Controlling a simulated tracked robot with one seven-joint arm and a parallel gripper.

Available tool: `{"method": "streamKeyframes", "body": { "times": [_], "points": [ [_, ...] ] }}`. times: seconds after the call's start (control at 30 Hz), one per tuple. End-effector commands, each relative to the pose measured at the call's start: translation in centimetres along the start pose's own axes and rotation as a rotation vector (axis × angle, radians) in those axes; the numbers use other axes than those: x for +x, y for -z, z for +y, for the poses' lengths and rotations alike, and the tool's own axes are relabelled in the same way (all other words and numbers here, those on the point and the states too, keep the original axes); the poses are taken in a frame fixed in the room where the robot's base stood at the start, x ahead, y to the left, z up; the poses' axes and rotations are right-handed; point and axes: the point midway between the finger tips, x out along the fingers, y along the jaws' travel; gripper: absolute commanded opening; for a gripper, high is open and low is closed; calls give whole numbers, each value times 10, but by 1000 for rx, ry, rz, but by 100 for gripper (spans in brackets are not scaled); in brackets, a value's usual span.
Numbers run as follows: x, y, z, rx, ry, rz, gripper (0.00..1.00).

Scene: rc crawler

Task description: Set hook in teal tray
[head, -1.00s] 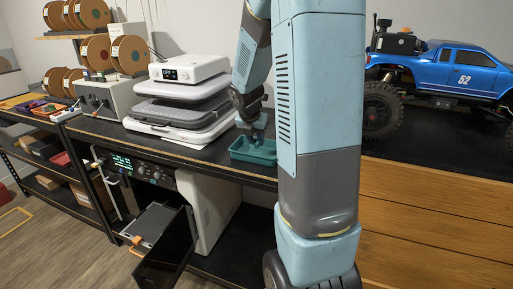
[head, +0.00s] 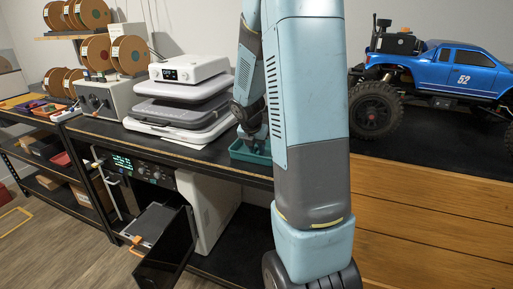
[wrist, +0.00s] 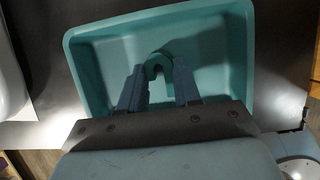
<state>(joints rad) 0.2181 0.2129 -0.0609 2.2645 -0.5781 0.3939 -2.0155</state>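The teal tray (wrist: 84,68) lies on the dark bench top. In the wrist view it fills the upper middle, and in the head view its rim (head: 240,155) shows partly behind my arm. The hook (wrist: 158,60), a small curved teal-green piece, shows inside the tray's outline between my fingertips. My gripper (wrist: 160,78) points down into the tray, with a finger against each side of the hook. Whether the hook touches the tray floor cannot be told. In the head view my gripper (head: 255,147) is low over the tray and the hook is hidden.
A stack of grey and white flat devices (head: 180,105) stands left of the tray. A blue toy truck (head: 450,75) stands on the right. Spools (head: 130,55) are at the back left.

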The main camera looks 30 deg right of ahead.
Motion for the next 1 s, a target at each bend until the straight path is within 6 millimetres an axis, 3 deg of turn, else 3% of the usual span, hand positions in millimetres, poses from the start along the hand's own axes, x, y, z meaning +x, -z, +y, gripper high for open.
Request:
{"method": "streamKeyframes", "body": {
  "times": [0.27, 0.37, 1.0],
  "points": [
    [0, 2, -1, -1, 5, 7, 58],
    [-7, 1, -2, 0, 4, 6, 58],
    [-109, -1, 0, -1, 0, 1, 58]
  ]
}}
